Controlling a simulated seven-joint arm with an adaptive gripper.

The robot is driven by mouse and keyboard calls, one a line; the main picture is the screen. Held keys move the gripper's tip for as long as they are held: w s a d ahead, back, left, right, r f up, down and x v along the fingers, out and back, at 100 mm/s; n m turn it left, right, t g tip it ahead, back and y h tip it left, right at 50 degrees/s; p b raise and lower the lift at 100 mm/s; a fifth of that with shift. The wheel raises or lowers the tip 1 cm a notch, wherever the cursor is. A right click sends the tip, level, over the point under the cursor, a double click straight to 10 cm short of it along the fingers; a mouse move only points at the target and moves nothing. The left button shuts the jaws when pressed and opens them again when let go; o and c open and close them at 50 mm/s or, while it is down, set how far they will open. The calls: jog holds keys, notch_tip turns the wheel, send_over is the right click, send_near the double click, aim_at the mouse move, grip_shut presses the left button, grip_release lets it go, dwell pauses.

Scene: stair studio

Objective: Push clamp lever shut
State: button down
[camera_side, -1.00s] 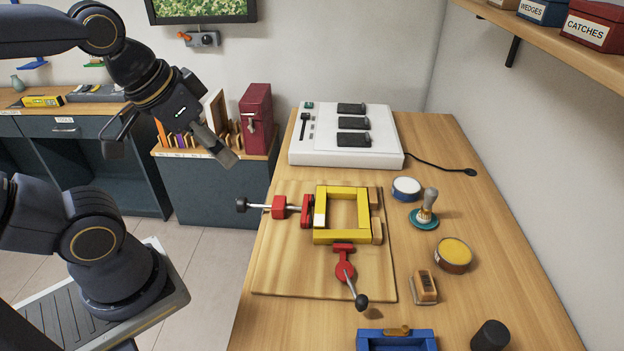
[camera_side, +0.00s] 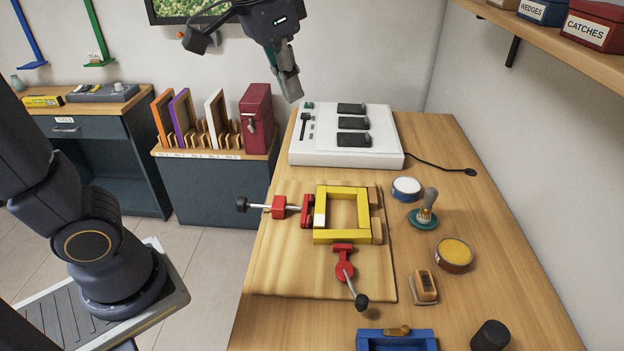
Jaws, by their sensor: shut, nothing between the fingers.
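My gripper (camera_side: 290,88) hangs high above the back left corner of the bench, near the white switch box, with its fingers together and empty. A yellow square frame (camera_side: 323,236) lies on a wooden board (camera_side: 285,283). A red clamp (camera_side: 344,269) at the frame's front side has a metal lever with a black knob (camera_side: 361,302), pointing toward the front and slightly right. A second red clamp (camera_side: 307,211) on the left has a rod with a black knob (camera_side: 241,204). My gripper is well apart from both clamps.
A white box with black switches (camera_side: 345,155) stands behind the board. Right of the board are a blue-rimmed tin (camera_side: 407,188), a stamp (camera_side: 427,212), a yellow tin (camera_side: 453,254) and a small wooden block (camera_side: 425,287). A blue tray (camera_side: 429,340) lies in front.

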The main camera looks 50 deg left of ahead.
aim_at(351, 282)
jog(key=w+d+f+m+g, duration=0.2)
jog(key=w+d+f, duration=0.2)
jog(key=w+d, duration=0.45)
jog(key=d+f+m+g+y, duration=0.2)
jog(key=d+f+m+g, duration=0.1)
jog(key=d+f, duration=1.2)
notch_tip(351, 282, down, 3)
jog(key=shift+s+d+g, duration=0.3)
jog(key=shift+s+d, duration=0.05)
jog(key=shift+s, duration=0.1)
jog(key=x, duration=0.9)
jog(key=shift+s+a+f, duration=0.1)
jog(key=shift+f, duration=0.25)
jog(key=shift+s+a+f, duration=0.15)
jog(key=shift+s+a, duration=0.75)
jog(key=shift+s, duration=0.3)
jog(key=shift+s+a, duration=0.3)
jog(key=shift+s, duration=0.15)
